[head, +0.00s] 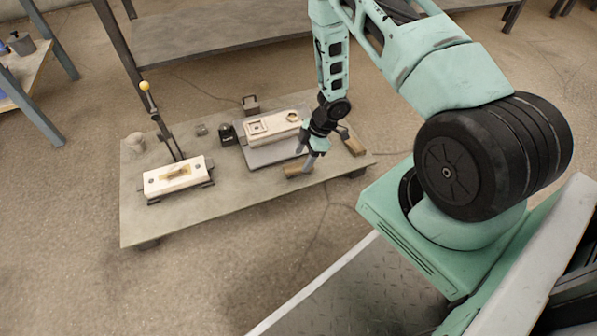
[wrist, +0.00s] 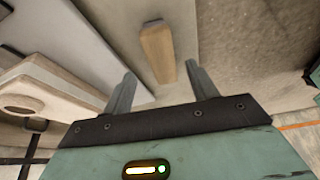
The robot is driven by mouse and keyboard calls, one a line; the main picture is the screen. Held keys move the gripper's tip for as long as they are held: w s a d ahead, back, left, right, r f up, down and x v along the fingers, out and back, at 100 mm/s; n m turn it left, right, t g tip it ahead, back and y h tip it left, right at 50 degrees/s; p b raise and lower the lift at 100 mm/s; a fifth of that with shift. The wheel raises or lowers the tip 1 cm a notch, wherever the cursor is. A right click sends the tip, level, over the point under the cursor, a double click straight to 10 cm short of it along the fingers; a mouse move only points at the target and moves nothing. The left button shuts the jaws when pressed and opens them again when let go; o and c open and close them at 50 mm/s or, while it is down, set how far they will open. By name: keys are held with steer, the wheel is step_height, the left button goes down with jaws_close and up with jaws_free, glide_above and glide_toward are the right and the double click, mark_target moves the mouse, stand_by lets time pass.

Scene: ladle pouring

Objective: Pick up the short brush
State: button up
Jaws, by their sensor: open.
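A short wooden piece that looks like the short brush (head: 298,170) lies near the front edge of the low table, right by my fingertips. In the wrist view a wooden piece (wrist: 157,54) with a grey end lies lengthwise ahead of the gap between my fingers; it is probably the same piece, and its bristles are not clear. My gripper (head: 312,162) points down over the table and is open; its two fingers (wrist: 160,71) stand apart with nothing clearly held between them. A second wooden piece (head: 353,144), with a dark part beside it, lies to the right.
A low table (head: 235,212) carries a pale mould (head: 272,126) on a grey plate (head: 272,153), left of my gripper. Farther left are another pale block (head: 178,175), a lever with a yellow knob (head: 145,86) and a dark container (head: 227,133). The table's front left is clear.

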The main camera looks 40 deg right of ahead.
mark_target(299, 166)
steer(key=b+x, duration=0.4)
steer(key=x, duration=0.1)
steer(key=shift+s+a+r, duration=0.1)
steer(key=shift+s, duration=0.05)
steer(key=shift+r, duration=0.1)
steer(key=shift+f+p, duration=0.25)
steer(key=shift+p, duration=0.05)
stand_by(0.4)
steer(key=c, duration=1.1)
